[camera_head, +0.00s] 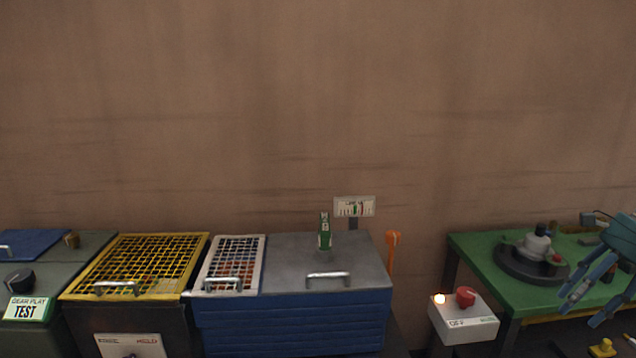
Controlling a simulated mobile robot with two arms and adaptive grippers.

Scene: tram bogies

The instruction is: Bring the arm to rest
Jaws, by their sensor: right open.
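My right gripper (590,303) is at the right edge, in front of the green table (480,250). Its blue fingers point down and to the left, spread apart, with nothing seen between them. The rest of my right arm is mostly cut off by the picture edge. My left gripper is not in this view.
On the green table a grey device (538,245) stands on a dark round plate. A white box (463,318) with a red knob and a lit lamp is left of it. A blue cabinet (290,325), yellow grid (140,262) and white grid (232,262) stand left.

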